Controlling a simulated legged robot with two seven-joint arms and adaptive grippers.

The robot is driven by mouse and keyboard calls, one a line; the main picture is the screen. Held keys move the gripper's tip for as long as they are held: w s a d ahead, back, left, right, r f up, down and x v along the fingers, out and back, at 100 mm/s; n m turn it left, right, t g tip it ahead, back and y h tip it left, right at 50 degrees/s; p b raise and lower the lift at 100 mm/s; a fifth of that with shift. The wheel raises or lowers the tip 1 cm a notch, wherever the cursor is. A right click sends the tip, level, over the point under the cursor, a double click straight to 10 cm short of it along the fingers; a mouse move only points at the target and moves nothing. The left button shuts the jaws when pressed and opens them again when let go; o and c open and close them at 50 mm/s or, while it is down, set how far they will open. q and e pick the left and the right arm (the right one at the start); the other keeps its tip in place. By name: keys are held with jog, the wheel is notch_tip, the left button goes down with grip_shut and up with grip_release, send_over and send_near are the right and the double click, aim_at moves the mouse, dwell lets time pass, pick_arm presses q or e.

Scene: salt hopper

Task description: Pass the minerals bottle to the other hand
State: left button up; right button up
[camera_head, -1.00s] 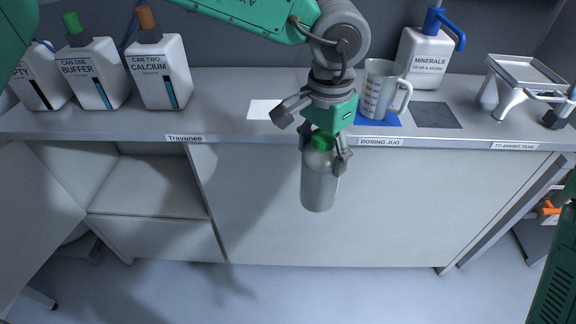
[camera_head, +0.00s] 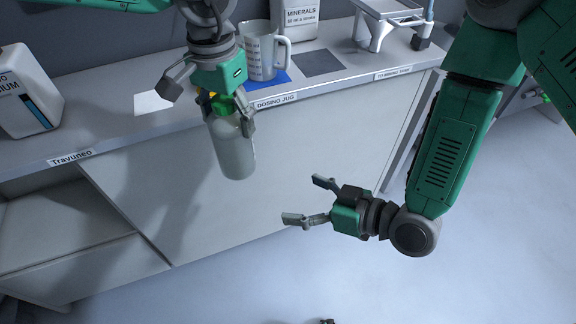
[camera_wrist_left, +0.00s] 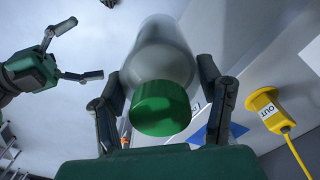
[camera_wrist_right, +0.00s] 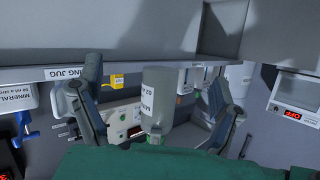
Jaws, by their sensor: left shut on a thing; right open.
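The held bottle (camera_head: 232,150) is grey with a green cap (camera_head: 224,104) and hangs upright in front of the counter. My left gripper (camera_head: 228,110) is shut on it near the cap. In the left wrist view the bottle (camera_wrist_left: 162,50) sits between both fingers. My right gripper (camera_head: 303,200) is open and empty, to the right of the bottle and a little lower, its fingers pointing toward it. In the right wrist view the bottle (camera_wrist_right: 158,90), with a partly legible label, appears upside down between the open fingers, apart from them.
On the counter stand a clear dosing jug (camera_head: 258,52) on a blue mat, a white container labelled MINERALS (camera_head: 301,17), a dark square (camera_head: 321,62) and a small metal stand (camera_head: 388,12). A calcium can (camera_head: 25,92) stands at left. The space between the grippers is clear.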

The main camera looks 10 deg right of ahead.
aim_at(231, 149)
jog(key=w+a+r+n+t+y, duration=0.1)
jog(key=w+a+r+n+y, duration=0.2)
jog(key=r, duration=0.4)
jog(key=shift+m+y, duration=0.4)
jog(key=shift+y, duration=0.1)
jog(key=x, duration=1.1)
jog(key=shift+s+a+r, duration=0.25)
jog(key=shift+a+r, duration=0.05)
jog(key=shift+a, duration=0.05)
jog(key=c, duration=1.5)
pick_arm(q)
jog(key=o, duration=1.8)
pick_arm(e)
jog(key=shift+r, duration=0.1)
jog(key=shift+c, duration=1.3)
pick_arm(q)
jog(key=shift+r, duration=0.1)
